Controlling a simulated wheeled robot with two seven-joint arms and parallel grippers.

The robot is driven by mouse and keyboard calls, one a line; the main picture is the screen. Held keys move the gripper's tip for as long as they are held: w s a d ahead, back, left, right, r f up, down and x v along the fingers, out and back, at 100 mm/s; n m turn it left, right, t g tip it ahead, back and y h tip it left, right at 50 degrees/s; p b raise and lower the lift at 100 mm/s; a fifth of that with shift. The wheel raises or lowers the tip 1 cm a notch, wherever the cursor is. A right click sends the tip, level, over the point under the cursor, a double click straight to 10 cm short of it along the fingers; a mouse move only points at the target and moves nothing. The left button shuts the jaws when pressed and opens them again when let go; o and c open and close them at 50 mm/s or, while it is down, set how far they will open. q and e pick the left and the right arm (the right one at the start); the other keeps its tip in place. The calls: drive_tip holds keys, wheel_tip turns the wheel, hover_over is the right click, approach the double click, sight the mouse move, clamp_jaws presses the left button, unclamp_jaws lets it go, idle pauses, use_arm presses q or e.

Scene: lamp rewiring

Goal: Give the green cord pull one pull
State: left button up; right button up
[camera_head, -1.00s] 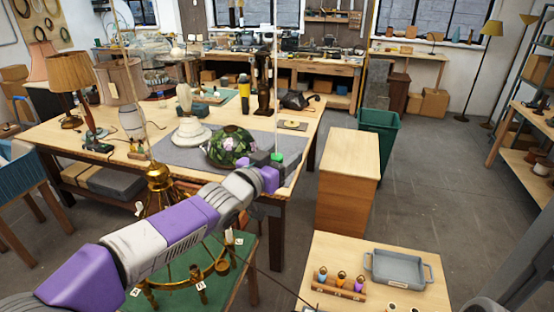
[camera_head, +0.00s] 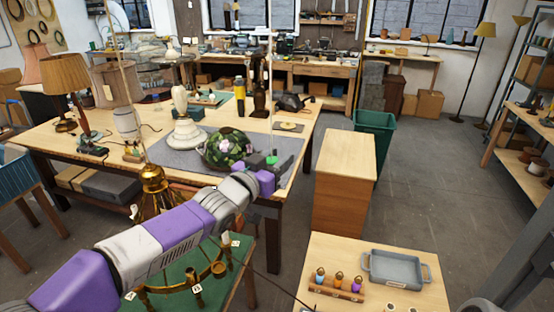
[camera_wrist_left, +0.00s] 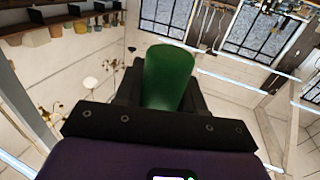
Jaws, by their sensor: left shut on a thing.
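The green cord pull (camera_head: 271,160) hangs on a thin pale cord (camera_head: 271,90) that runs up out of the head view. My left gripper (camera_head: 268,164) is shut on the pull, above the right part of the big worktable. In the left wrist view the green pull (camera_wrist_left: 168,78) stands up between the dark fingers, which partly hide its lower part. The cord's upper end is out of view. My right gripper is not in view.
A floral glass shade (camera_head: 228,148) stands close to the left of my gripper on the grey mat (camera_head: 290,147). A brass chandelier (camera_head: 155,190) hangs beside my left arm. A wooden cabinet (camera_head: 345,190) and green bin (camera_head: 378,130) stand to the right.

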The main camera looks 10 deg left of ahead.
use_arm(q)
drive_tip(key=shift+r+p, duration=0.6)
drive_tip(key=shift+p, duration=0.15)
idle(0.4)
drive_tip(key=o, duration=1.1)
